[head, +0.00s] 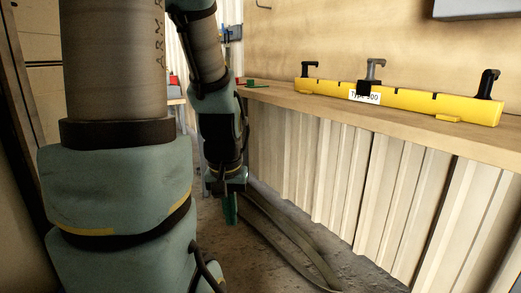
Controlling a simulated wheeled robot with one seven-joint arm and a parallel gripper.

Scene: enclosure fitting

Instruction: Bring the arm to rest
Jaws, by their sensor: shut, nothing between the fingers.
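My arm fills the left of the head view, with its thick teal and tan links close to the camera. The arm bends at the top and hangs down to my gripper (231,208), which points at the floor left of the wooden shelf. The gripper's green fingertips are small and close together. Nothing shows between them. The gripper is clear of the shelf and holds no object.
A yellow bar (408,99) with several dark hooked clamps and a "Type 300" label lies on the wooden shelf (300,101). A small green and red item (250,83) sits at the shelf's far end. Hoses (285,245) lie on the floor below corrugated panels (340,175).

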